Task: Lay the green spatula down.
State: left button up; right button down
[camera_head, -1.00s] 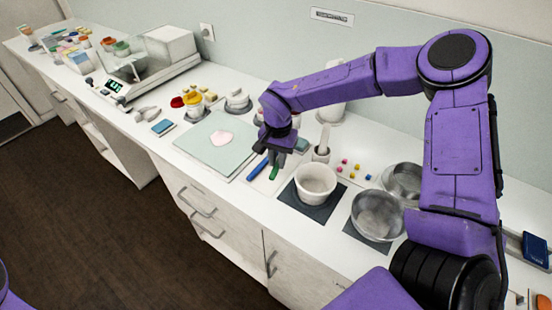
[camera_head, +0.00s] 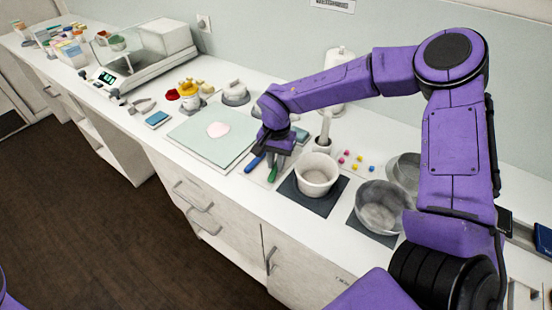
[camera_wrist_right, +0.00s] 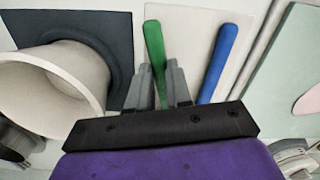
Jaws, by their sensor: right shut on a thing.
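The green spatula (camera_head: 272,174) is held in my right gripper (camera_head: 273,160), over the white board between the blue spatula and the white pot. The right wrist view shows its green handle (camera_wrist_right: 154,45) standing out between the two fingers of the right gripper (camera_wrist_right: 160,82), which are shut on it. Its lower part is hidden by the fingers and the black gripper body. I cannot tell whether it touches the board. My left gripper is not in view.
A blue spatula (camera_head: 254,163) lies close by on the white board (camera_wrist_right: 185,30). A white pot (camera_head: 317,173) stands on a dark mat (camera_head: 309,199) on the other side. A pale green board (camera_head: 205,150) with a pink lump and metal bowls (camera_head: 381,207) flank these.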

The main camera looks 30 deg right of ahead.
jog(key=shift+f, duration=0.15)
jog(key=shift+f, duration=0.3)
dwell(0.3)
jog(key=c, duration=1)
grip_release()
jog(key=shift+o, duration=0.2)
